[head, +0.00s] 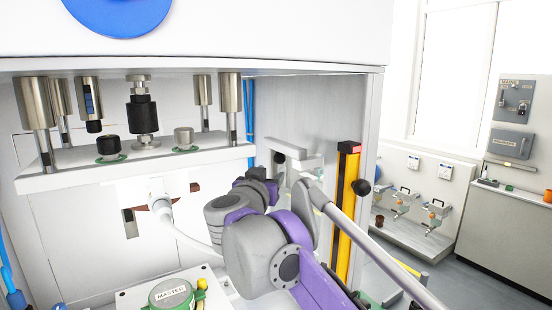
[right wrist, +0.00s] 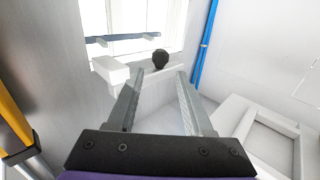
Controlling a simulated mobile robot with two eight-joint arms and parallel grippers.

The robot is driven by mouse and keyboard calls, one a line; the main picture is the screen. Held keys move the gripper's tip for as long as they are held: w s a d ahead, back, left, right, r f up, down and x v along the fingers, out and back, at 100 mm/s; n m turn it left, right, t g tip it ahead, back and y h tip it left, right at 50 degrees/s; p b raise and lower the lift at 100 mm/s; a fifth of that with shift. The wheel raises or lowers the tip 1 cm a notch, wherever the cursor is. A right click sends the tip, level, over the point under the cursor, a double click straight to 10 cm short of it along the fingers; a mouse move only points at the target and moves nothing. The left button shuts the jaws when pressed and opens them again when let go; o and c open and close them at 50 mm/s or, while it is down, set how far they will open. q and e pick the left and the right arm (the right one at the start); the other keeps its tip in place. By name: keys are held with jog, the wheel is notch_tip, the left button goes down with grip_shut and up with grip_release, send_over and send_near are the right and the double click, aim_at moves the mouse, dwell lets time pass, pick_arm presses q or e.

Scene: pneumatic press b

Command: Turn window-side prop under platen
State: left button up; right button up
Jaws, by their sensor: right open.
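The platen (head: 75,180) is a pale plate hanging below guide columns in the press. The window-side prop (head: 290,148) appears to be the light grey bar at the right inner wall, with a black knob (head: 279,157). In the right wrist view, the pale bar (right wrist: 110,72) and round black knob (right wrist: 160,59) lie ahead. My right gripper (head: 258,178) reaches into the press, its fingers largely hidden by my purple and grey wrist. In the wrist view, its two fingers (right wrist: 157,80) are apart and empty, with the knob beyond their tips. My left gripper is out of view.
A yellow post (head: 348,200) with a red top stands at the press's right front edge, close to my right arm. A green-topped MASTER device (head: 172,293) sits low in front. Blue hoses (head: 250,110) run up the back corner. A bench (head: 510,215) stands far right.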

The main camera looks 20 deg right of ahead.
aim_at(278, 161)
jog(key=p+x, duration=0.2)
jog(key=x, duration=0.8)
jog(key=shift+w, duration=0.15)
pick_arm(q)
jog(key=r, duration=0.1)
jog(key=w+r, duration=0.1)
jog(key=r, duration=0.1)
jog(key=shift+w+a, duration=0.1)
pick_arm(e)
jog(key=shift+d, duration=0.1)
grip_shut()
jog(key=shift+r, duration=0.1)
dwell(0.5)
